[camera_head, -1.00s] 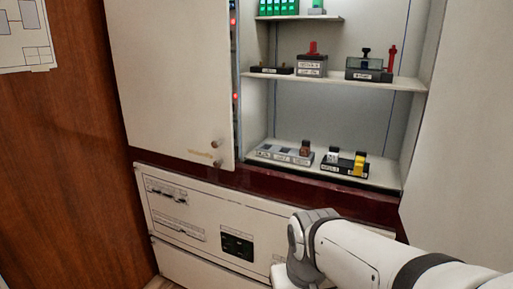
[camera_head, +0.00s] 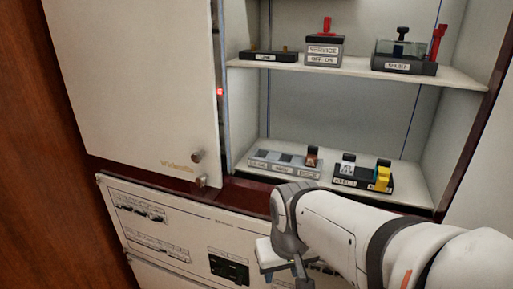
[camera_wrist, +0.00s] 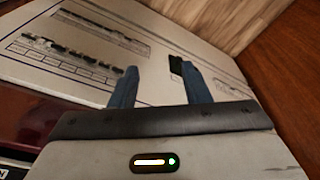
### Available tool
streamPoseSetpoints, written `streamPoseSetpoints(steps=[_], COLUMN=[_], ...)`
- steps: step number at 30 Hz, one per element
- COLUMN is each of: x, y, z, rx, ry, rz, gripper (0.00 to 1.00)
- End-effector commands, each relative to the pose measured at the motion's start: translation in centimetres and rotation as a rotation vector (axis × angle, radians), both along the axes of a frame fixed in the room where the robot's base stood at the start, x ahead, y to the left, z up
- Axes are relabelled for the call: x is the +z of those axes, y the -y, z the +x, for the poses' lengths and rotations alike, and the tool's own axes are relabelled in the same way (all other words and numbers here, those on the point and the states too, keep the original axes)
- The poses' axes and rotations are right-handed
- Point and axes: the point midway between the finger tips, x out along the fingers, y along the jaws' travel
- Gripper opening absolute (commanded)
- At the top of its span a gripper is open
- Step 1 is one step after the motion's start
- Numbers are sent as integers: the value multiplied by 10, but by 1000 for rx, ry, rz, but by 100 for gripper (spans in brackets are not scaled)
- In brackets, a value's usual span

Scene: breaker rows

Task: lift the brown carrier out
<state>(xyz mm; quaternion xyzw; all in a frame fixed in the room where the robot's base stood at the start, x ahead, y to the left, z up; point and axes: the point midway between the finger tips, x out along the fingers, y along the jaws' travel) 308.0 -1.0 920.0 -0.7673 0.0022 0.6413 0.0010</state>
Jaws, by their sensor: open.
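The brown carrier (camera_head: 312,156) stands upright in the right-hand slot of the grey rack (camera_head: 270,163) on the cabinet's lower shelf. My gripper (camera_head: 284,272) is below and in front of that shelf, by the lower panel, apart from the carrier; my arm partly hides it. In the wrist view its two blue fingers (camera_wrist: 158,88) are spread with nothing between them. The wrist view faces the lower panel and the floor, and the carrier does not show there.
A black rack (camera_head: 361,184) with white and yellow carriers stands right of the grey one. The upper shelf (camera_head: 350,68) holds several labelled devices. A cabinet door (camera_head: 130,90) stands to the left. A panel with diagrams (camera_head: 175,235) lies below.

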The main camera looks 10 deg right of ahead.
Motion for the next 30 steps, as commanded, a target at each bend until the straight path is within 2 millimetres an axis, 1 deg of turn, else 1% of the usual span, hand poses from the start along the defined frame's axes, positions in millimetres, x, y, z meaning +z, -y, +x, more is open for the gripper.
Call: streamPoseSetpoints(steps=[1,2,5,6,8,9,11,12,15,16,18,22,25,30], x=[8,14,44,59,83,99,120,132,157,163,173,180,174,157], y=[3,5,23,32,47,57,73,84,107,113,124,137,142,148], z=[5,10,37,53,80,98,125,143,180,190,208,227,234,241], rx=[-10,-20,-90,-122,-176,-212,-262,-294,-358,-372,-401,-430,-439,-439], ry=[5,9,38,57,91,116,154,181,239,255,286,320,328,327], rz=[-6,-12,-49,-69,-100,-121,-148,-163,-195,-200,-211,-222,-223,-223], gripper=[47,49,57,57,57,57,57,57,57,57,57,57,57,57])
